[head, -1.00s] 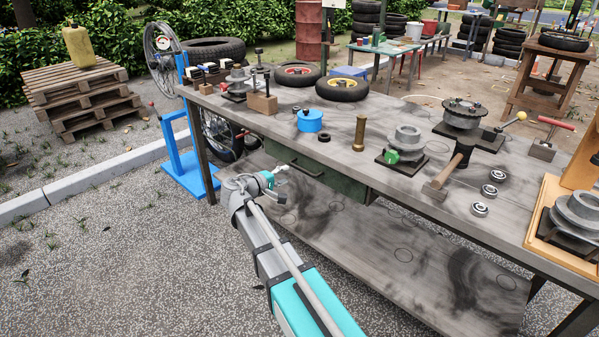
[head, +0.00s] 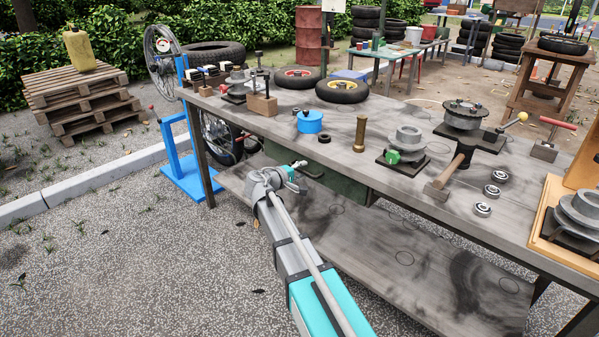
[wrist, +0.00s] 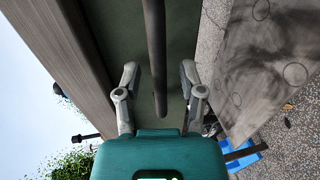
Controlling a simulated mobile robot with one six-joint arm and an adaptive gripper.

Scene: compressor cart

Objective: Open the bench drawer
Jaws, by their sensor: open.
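The green bench drawer (head: 345,185) sits under the top of the grey workbench (head: 345,150), and its front looks flush with its housing. Its dark bar handle (wrist: 154,60) runs lengthwise through the middle of the wrist view. My gripper (head: 300,165) is at the drawer front in the head view and hides part of the handle. In the wrist view my gripper (wrist: 158,75) is open, with one finger on each side of the handle. A gap shows between the handle and each finger. Whether the fingertips touch the drawer front I cannot tell.
The bench top overhangs the drawer, and a lower shelf (head: 420,285) lies below it. A blue stand (head: 190,170) is at the bench's left end. The paving in front is clear.

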